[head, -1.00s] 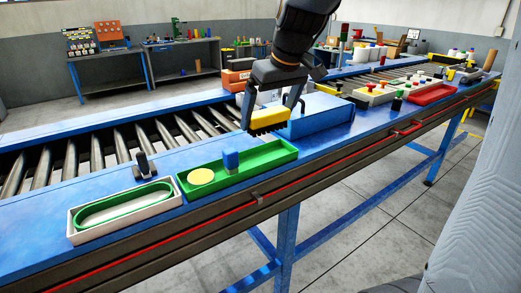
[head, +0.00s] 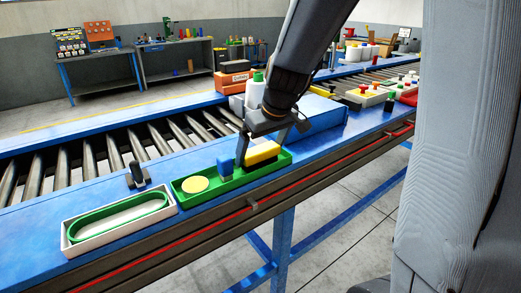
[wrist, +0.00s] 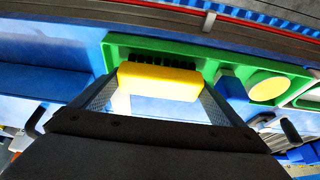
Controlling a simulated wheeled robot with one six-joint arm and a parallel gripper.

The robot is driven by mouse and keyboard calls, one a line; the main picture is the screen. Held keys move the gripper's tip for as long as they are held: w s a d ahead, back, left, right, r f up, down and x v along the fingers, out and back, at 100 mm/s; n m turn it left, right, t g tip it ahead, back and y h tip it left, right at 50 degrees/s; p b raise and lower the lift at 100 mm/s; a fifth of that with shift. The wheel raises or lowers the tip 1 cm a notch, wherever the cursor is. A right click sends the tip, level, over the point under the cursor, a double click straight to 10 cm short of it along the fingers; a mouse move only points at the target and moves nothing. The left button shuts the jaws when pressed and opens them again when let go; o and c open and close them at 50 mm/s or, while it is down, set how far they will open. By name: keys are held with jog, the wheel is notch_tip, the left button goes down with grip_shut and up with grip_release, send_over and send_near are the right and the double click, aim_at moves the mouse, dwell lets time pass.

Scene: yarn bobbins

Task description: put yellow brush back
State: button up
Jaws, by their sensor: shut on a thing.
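The yellow brush (head: 262,152) is a yellow block with dark bristles. It is at the right end of the green tray (head: 228,187), low over or in it; I cannot tell whether the bristles touch the tray floor. My gripper (head: 262,150) is shut on the brush from above. In the wrist view, the brush (wrist: 160,82) lies between the two fingers of my gripper (wrist: 160,92), with its dark bristles toward the green tray (wrist: 120,47). A blue block (head: 225,166) and a round pale yellow disc (head: 194,185) are in the tray, left of the brush.
A white tray with a green oval rim (head: 118,222) stands left of the green tray. A small black stand (head: 137,176) is behind it. A blue box (head: 315,122) is behind and right of the brush. Rollers (head: 90,158) run behind the blue ledge.

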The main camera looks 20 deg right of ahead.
jog(key=shift+f, duration=0.2)
jog(key=o, duration=0.6)
jog(key=shift+r, duration=0.1)
jog(key=shift+r, duration=0.25)
jog(key=b+v, duration=0.2)
jog(key=v, duration=1)
jog(key=s+f+m+g, duration=0.1)
jog(key=s+f, duration=0.3)
jog(key=f, duration=0.2)
jog(key=s+a+f+m+g+h, duration=0.1)
jog(key=s+f, duration=0.3)
jog(key=f, duration=0.3)
jog(key=s+f+m+g, duration=0.1)
jog(key=s+f, duration=0.3)
jog(key=f, duration=0.3)
jog(key=shift+s+a+f+m, duration=0.1)
jog(key=shift+s+a+m, duration=0.2)
jog(key=shift+s, duration=0.05)
